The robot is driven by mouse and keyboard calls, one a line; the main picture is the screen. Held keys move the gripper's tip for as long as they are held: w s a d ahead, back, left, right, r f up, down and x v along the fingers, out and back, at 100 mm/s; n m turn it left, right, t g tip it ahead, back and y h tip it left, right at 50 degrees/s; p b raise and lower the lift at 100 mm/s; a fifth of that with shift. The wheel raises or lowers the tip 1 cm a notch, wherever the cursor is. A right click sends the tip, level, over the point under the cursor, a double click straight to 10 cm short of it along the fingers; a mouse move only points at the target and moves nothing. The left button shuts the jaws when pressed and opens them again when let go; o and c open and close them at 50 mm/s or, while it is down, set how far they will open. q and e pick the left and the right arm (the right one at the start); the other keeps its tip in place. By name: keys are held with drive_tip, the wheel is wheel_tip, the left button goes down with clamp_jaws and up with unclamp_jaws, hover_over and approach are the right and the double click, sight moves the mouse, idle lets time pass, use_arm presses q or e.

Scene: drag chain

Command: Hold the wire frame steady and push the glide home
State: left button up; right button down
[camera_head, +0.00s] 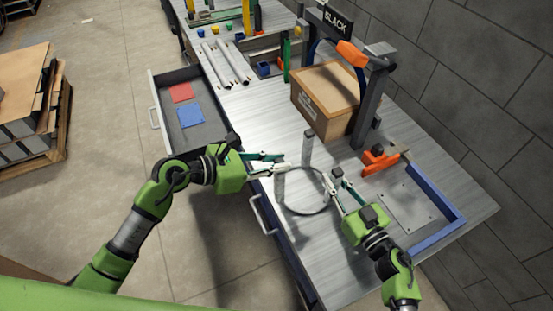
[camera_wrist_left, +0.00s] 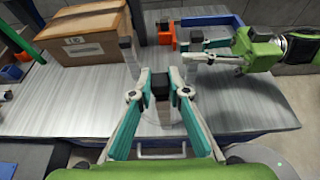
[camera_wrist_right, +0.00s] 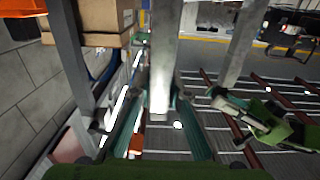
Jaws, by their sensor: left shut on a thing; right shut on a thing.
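The wire frame (camera_head: 303,211) is a grey ring lying on the bench with three upright grey legs. Its back leg (camera_head: 308,148) stands free. My left gripper (camera_head: 282,163) is shut at the top of the front-left leg (camera_head: 281,186); in the left wrist view a dark block (camera_wrist_left: 160,79) shows between its tips. My right gripper (camera_head: 330,183) is at the right leg, which has a dark top (camera_head: 337,172). In the right wrist view it is shut on a grey leg (camera_wrist_right: 160,75). I cannot tell which dark piece is the glide, or how far it is seated.
A cardboard box (camera_head: 325,95) stands behind the frame, beside a grey post stand with a "SLACK" sign (camera_head: 335,20). An orange clamp (camera_head: 379,158) and blue rail (camera_head: 440,232) lie right. An open drawer (camera_head: 190,125) is left. Front bench surface is clear.

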idle(0.4)
use_arm(q)
drive_tip(key=shift+r, duration=0.8)
drive_tip(key=shift+f, duration=0.1)
drive_tip(key=shift+f, duration=0.75)
drive_tip(key=shift+f, duration=0.6)
idle(0.9)
drive_tip(key=shift+s+f, duration=0.15)
drive_tip(key=shift+f, duration=0.65)
drive_tip(key=o, duration=0.8)
drive_tip(key=shift+r, duration=0.15)
